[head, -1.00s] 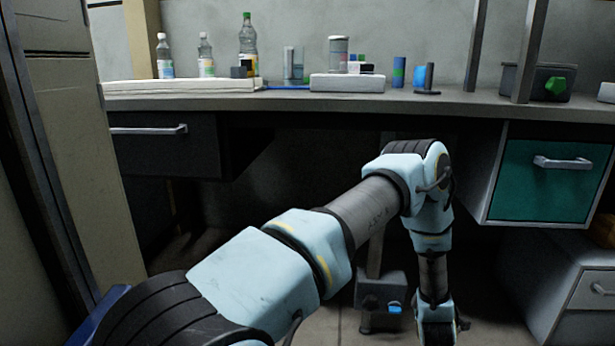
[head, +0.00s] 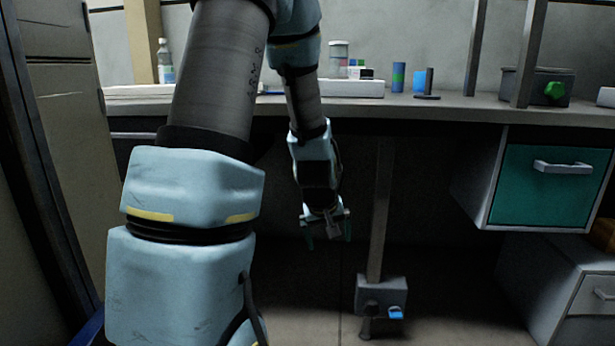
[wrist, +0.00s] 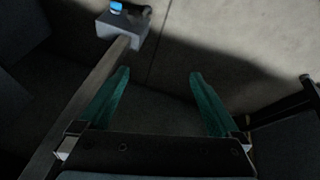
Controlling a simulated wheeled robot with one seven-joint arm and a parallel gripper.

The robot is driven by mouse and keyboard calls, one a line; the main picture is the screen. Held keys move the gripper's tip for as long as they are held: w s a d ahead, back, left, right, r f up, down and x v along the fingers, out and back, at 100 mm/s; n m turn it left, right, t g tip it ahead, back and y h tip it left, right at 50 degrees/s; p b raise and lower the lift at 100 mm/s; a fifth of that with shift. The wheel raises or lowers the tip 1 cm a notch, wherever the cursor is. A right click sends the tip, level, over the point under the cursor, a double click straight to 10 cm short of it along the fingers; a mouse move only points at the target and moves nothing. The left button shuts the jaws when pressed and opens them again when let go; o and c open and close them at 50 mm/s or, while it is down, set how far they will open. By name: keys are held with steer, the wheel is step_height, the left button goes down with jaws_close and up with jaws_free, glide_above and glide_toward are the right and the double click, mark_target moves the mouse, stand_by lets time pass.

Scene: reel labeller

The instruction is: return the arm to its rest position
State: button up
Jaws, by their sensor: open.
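My arm rises large at the left of the head view and bends down over the front of the bench. My gripper (head: 328,236) hangs below the level of the bench top, pointing down, in the dark space in front of the bench. In the wrist view my gripper (wrist: 158,82) shows two green fingers spread wide apart with nothing between them. It is open and empty. The floor shows beyond the fingertips. My upper arm hides part of the bench top and the left drawer.
The bench top (head: 450,103) carries a white block, a blue-green cylinder (head: 398,77), a dark box (head: 537,84) and a bottle (head: 165,62). A teal drawer (head: 542,184) is at right. A post with a grey box (head: 381,294) stands right of my gripper. A tall cabinet (head: 62,130) is at left.

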steer(key=s+a+r+m+g+y, duration=0.25)
steer(key=s+a+r, duration=0.25)
steer(key=s+a, duration=0.7)
step_height(320, 180, up, 34)
steer(key=p, duration=3.4)
steer(key=shift+s+h, duration=0.4)
steer(key=shift+h, duration=0.05)
steer(key=shift+d+f+g, duration=0.1)
steer(key=shift+f+g, duration=0.05)
steer(key=shift+g, duration=0.1)
